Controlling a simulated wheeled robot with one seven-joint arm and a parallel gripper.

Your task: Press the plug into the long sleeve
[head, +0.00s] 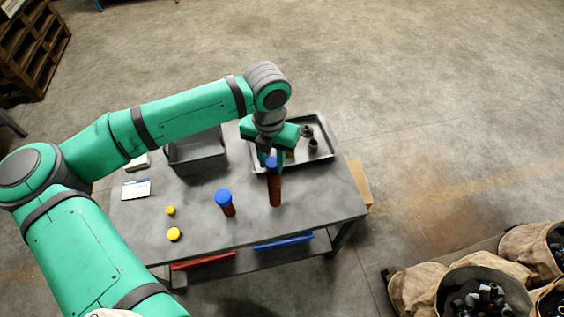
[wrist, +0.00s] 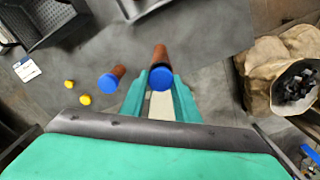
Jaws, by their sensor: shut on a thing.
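The long brown sleeve (head: 275,192) stands upright on the grey table, right of the middle. A blue plug (head: 271,163) is at its top end. My gripper (head: 272,158) is above the sleeve, shut on the blue plug, with green fingers on both sides of it. In the wrist view the blue plug (wrist: 161,78) sits between the fingertips and covers the sleeve's near end (wrist: 159,54). How deep the plug sits in the sleeve cannot be told. A shorter brown sleeve (head: 229,211) with a blue cap (head: 223,196) stands to the left.
Two yellow caps (head: 174,234) (head: 170,210) lie at the table's left. A grey bin (head: 197,160) and a tray (head: 325,157) with dark fittings (head: 313,146) stand at the back. A card (head: 136,189) lies far left. Sacks (head: 425,284) stand on the floor at right.

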